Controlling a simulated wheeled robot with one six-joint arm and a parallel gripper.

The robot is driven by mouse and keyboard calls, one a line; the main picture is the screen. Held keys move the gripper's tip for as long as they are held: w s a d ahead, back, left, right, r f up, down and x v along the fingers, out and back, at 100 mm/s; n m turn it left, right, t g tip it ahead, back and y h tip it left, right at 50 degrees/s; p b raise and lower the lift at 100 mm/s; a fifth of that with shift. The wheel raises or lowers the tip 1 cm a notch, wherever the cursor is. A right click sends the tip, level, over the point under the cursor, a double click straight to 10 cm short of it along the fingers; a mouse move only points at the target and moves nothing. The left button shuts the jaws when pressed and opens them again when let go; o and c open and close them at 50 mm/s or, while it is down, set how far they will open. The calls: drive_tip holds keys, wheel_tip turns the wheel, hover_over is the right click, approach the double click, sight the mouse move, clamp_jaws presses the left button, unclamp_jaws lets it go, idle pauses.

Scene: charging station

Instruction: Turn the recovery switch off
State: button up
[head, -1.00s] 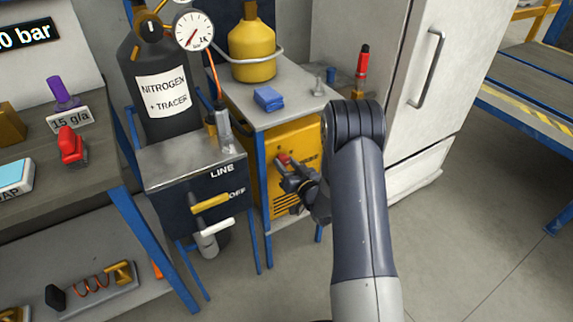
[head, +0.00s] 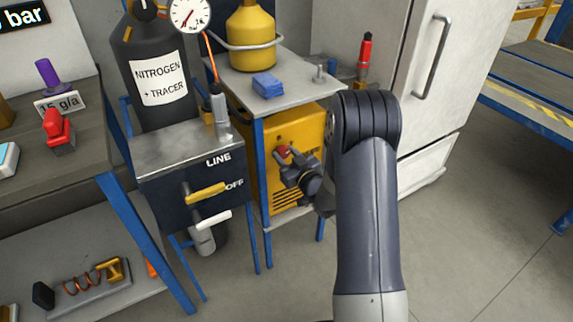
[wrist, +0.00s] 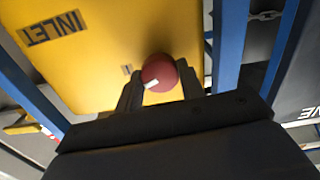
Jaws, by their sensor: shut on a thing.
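The yellow recovery unit (head: 290,132) stands under the small grey-topped table. It also fills much of the wrist view (wrist: 105,50). Its switch is a round red knob with a white mark (wrist: 160,72); in the head view the red knob (head: 283,151) shows on the unit's front face. My gripper (head: 287,158) is at that face, with its jaws shut on the red knob. In the wrist view my gripper (wrist: 158,88) has one finger on each side of the knob. The white mark points to the lower left there. Any off label beside the knob is hidden or too small to read.
The dark LINE/OFF box (head: 190,165) with yellow and white handles stands left of the unit. Blue table legs (head: 262,195) are close beside my gripper. A white fridge (head: 425,60) stands behind my arm. Open floor lies at the right.

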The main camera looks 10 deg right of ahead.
drive_tip(key=n+b, duration=0.1)
drive_tip(key=b, duration=0.1)
drive_tip(key=n+b, duration=0.3)
drive_tip(key=b, duration=0.1)
drive_tip(key=shift+f+n, duration=0.3)
drive_tip(key=shift+n, duration=0.1)
drive_tip(key=n+b, duration=0.3)
drive_tip(key=b, duration=0.2)
drive_tip(key=shift+n, duration=0.3)
drive_tip(key=n+b, duration=0.2)
drive_tip(key=shift+r+n+b, duration=0.15)
drive_tip(key=shift+n+b, duration=0.15)
drive_tip(key=shift+b, duration=0.05)
drive_tip(key=shift+r+n+b, duration=0.15)
drive_tip(key=shift+n+b, duration=0.25)
drive_tip(key=shift+n, duration=1)
drive_tip(key=o, duration=1)
